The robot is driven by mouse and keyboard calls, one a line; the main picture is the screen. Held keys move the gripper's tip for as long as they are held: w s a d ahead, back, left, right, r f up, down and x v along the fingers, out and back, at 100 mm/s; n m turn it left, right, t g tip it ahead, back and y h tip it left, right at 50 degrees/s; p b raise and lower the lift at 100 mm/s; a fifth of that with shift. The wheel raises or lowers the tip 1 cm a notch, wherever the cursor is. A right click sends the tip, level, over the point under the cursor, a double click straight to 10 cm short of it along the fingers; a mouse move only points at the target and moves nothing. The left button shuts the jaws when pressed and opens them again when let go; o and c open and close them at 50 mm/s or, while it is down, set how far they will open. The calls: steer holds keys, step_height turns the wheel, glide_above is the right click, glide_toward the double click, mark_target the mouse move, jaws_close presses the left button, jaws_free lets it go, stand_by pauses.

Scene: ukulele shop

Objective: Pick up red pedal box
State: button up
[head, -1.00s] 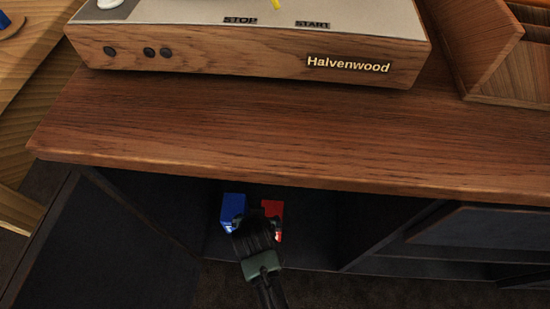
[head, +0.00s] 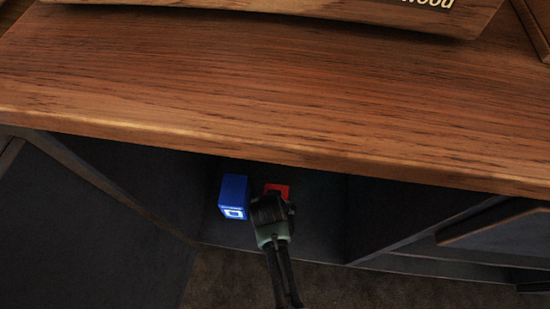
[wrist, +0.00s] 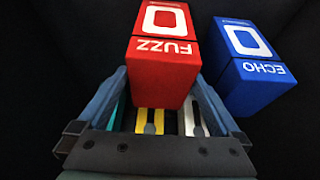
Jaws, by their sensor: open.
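The red pedal box (wrist: 163,60), marked FUZZ, sits inside the dark cubby under the wooden counter. In the head view only its top part (head: 277,189) shows above my gripper (head: 272,200), which hides the rest. In the wrist view my gripper (wrist: 160,95) is open, with one finger on each side of the red box's near end. I cannot tell whether the fingers touch it. The blue pedal box (head: 233,197), marked ECHO, stands to the left of the red one in the head view; in the wrist view it is on the right (wrist: 250,65), close to a finger.
The wooden counter top (head: 270,100) overhangs the cubby. A dark side wall (head: 120,190) bounds it on the left and a dark divider (head: 375,215) on the right. Carpet (head: 230,285) lies in front.

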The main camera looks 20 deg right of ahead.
steer(key=b+x, duration=0.4)
steer(key=x, duration=0.1)
steer(key=shift+w+d, duration=0.1)
steer(key=shift+w, duration=0.05)
steer(key=shift+r, duration=0.1)
jaws_close()
steer(key=shift+r, duration=0.1)
